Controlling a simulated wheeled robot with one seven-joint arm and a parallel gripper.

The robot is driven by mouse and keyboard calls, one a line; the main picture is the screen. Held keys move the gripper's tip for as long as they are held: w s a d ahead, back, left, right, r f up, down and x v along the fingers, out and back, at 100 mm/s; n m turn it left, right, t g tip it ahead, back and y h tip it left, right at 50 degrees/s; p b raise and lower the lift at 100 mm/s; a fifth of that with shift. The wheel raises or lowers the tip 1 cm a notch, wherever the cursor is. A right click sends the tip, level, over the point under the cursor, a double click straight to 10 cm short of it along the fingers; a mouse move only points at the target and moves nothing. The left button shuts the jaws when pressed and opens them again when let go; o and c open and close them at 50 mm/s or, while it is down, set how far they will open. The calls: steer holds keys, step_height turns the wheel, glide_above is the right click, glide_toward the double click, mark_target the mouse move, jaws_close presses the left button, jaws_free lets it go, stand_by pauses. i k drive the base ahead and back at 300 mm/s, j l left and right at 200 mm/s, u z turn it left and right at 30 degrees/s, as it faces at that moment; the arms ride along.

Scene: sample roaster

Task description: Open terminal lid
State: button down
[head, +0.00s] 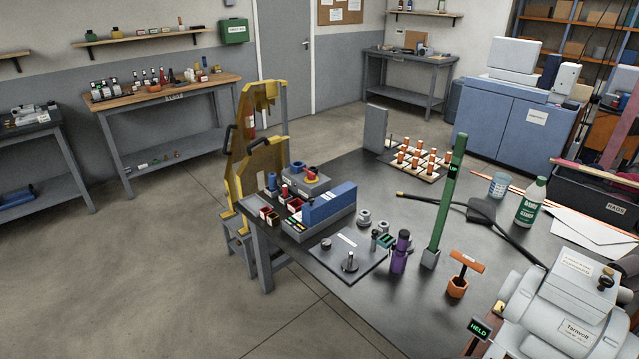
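A light grey motor-like machine (575,327) labelled "Tarnvolt" lies at the lower right, partly cut off by the picture edge. A box with a labelled flat top, which looks like the terminal lid (565,281), sits on it. The lid appears shut flat on its box. A small dark and brass-coloured knob (606,277) stands at the lid's right side. A small sign reading "HELD" (480,329) is by the machine's left end. My gripper is not in view.
The machine shares a dark table (400,220) with an orange T-handled tool (461,272), a green upright bar (446,200), a purple bottle (400,252), a green-labelled bottle (530,202) and a black cable (510,232). A yellow frame (252,160) stands at its left end. The left floor is clear.

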mark_target(594, 284)
steer(key=l+z, duration=0.2)
steer(key=z, duration=0.15)
steer(key=i+l+z, duration=0.1)
steer(key=z, duration=0.3)
steer(key=i+l+z, duration=0.1)
steer(key=l+z, duration=0.25)
